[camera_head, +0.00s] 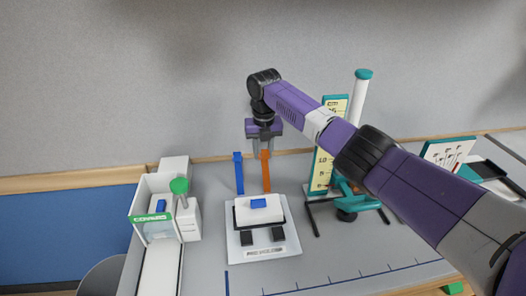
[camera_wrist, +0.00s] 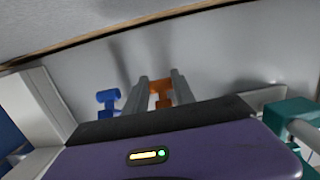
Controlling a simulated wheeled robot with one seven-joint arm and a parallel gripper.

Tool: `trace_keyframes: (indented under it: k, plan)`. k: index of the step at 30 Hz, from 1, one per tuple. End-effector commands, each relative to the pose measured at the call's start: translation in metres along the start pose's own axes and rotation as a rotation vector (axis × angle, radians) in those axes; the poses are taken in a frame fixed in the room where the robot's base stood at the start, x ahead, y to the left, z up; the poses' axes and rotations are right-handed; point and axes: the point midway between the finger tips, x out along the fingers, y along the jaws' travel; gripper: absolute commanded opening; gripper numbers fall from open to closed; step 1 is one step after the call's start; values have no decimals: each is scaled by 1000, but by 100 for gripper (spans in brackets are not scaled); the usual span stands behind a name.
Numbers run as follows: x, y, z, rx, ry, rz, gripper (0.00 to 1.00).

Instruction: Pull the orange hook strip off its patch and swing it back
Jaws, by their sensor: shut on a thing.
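The orange hook strip (camera_head: 266,172) stands upright behind a white block in the head view. My gripper (camera_head: 265,152) is above it, pointing down, with its fingers shut on the strip's top end. In the wrist view the orange strip (camera_wrist: 161,96) shows between the two grey fingers of my gripper (camera_wrist: 160,88). A blue strip (camera_head: 239,173) stands upright to the left, apart from my gripper; it also shows in the wrist view (camera_wrist: 108,103). The patch cannot be told clearly.
A white dispenser-like unit with a green knob (camera_head: 179,186) stands to the left. A teal-framed board (camera_head: 322,170), a white tube with a teal cap (camera_head: 359,98) and a teal device (camera_head: 349,198) stand to the right. The wall is close behind.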

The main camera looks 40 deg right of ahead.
Motion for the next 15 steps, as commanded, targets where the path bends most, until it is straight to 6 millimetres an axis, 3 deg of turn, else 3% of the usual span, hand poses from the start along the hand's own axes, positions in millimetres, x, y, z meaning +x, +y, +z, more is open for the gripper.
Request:
trace_keyframes:
  k: [1,14,15]
  plan:
    - [-8,0,8,1,-21,4,0]
    - [-9,0,8,1,-17,5,0]
    - [-9,0,8,1,-17,5,35]
